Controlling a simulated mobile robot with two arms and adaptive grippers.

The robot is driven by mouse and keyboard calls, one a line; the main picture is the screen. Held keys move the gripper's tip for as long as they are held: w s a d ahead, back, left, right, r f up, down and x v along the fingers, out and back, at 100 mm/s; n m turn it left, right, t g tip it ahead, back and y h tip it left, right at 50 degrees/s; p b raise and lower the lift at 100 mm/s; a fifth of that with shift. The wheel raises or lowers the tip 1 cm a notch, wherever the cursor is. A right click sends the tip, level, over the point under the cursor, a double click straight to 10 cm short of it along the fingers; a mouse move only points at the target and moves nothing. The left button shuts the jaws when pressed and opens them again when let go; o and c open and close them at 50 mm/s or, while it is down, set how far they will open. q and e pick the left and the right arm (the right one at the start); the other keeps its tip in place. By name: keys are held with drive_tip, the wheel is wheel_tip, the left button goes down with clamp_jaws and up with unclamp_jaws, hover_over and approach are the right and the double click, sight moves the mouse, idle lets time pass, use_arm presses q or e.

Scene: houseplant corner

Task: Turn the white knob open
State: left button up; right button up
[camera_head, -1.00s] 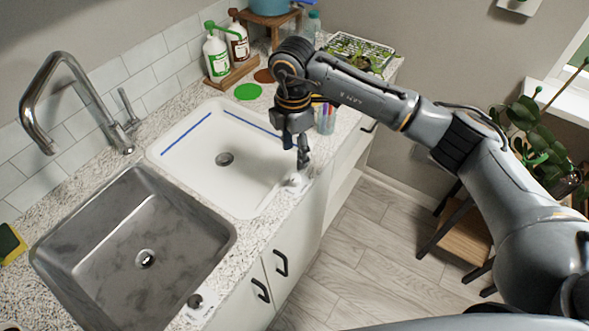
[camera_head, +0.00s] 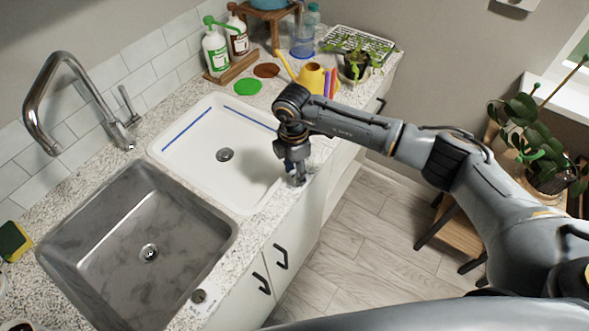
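My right gripper (camera_head: 296,177) points down at the counter's front edge, just right of the white sink basin (camera_head: 178,150). Its fingers are small and dark here, and I cannot tell whether they are open or shut. The white knob does not show clearly; the gripper covers the spot where a small pale fitting showed earlier. Whether the fingers touch it cannot be told. A dark knob (camera_head: 199,296) on a pale plate sits at the counter's front edge by the steel sink (camera_head: 75,226). My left gripper is not in view.
A steel faucet (camera_head: 62,64) rises behind the sinks. Bottles (camera_head: 215,51), a yellow watering can (camera_head: 311,78), a blue jug (camera_head: 302,42) and a seedling tray (camera_head: 380,44) stand at the back. A sponge (camera_head: 13,241) lies left. A plant (camera_head: 540,135) stands right.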

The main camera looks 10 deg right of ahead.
clamp_jaws()
drive_tip(key=shift+f+n+b, duration=0.15)
drive_tip(key=shift+n+b, duration=1.2)
drive_tip(key=shift+n, duration=0.05)
drive_tip(key=n+b, duration=0.3)
drive_tip(key=shift+n, duration=0.3)
drive_tip(key=n+b, duration=0.7)
drive_tip(key=shift+s+n+t+b, duration=0.1)
drive_tip(key=shift+n+t+b, duration=0.2)
drive_tip(key=shift+n+b, duration=1.8)
drive_tip(key=shift+n, duration=0.3)
